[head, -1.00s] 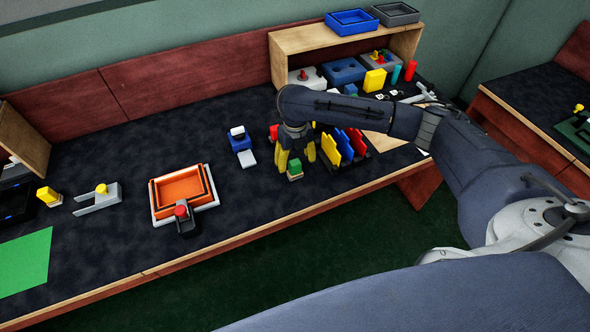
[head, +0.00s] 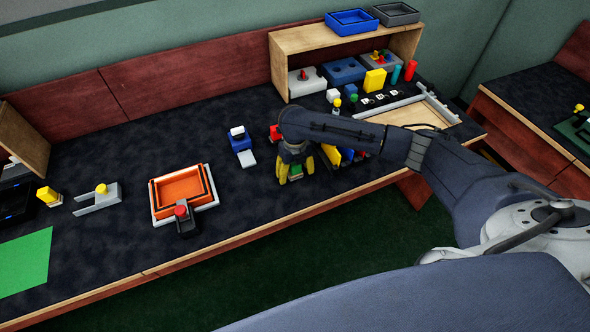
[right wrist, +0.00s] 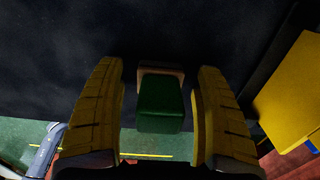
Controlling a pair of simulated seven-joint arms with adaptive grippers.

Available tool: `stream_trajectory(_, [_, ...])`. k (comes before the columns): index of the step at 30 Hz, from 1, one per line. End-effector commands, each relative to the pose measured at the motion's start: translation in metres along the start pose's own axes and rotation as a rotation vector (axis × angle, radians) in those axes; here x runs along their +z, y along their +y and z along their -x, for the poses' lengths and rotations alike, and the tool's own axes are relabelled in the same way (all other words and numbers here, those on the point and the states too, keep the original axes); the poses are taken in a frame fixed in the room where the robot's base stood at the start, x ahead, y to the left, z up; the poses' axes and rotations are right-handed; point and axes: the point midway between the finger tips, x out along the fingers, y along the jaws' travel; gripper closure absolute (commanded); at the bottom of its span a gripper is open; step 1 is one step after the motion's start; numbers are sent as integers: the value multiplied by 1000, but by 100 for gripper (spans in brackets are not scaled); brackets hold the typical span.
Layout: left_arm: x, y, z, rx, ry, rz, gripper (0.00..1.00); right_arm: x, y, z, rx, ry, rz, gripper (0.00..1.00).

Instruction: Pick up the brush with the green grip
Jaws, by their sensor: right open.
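The brush with the green grip (right wrist: 160,104) stands on the dark tabletop, its green block on top of a paler brown base. My right gripper (right wrist: 160,75) is open around it in the right wrist view, one yellow finger on each side with a gap at both sides. In the head view my right gripper (head: 296,173) points down over the brush, and my wrist and fingers hide most of it. My left gripper is in neither view.
Close to the right of my gripper stand upright yellow, blue and red plates, partly hidden by my arm; a yellow plate (right wrist: 292,95) shows in the wrist view. A blue-and-white item (head: 240,142) and an orange tray (head: 155,205) lie to the left. A wooden shelf (head: 278,70) stands behind.

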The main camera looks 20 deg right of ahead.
Motion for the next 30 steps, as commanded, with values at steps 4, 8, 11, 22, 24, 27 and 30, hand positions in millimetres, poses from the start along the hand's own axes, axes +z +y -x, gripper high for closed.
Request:
stream_trajectory(4, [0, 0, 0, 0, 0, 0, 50, 0, 0, 0, 0, 0, 0, 30])
stream_trajectory(8, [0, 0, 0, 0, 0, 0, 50, 0, 0, 0, 0, 0, 0, 45])
stream_trajectory(11, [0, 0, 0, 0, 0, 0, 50, 0, 0, 0, 0, 0, 0, 57])
stream_trajectory(22, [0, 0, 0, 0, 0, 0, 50, 0, 0, 0, 0, -1, -1, 88])
stream_trajectory(24, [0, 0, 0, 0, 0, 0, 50, 0, 0, 0, 0, 0, -1, 88])
stream_trajectory(27, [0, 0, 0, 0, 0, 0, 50, 0, 0, 1, -1, -1, -1, 88])
stream_trajectory(30, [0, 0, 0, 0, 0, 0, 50, 1, 0, 5, 0, -2, -1, 88])
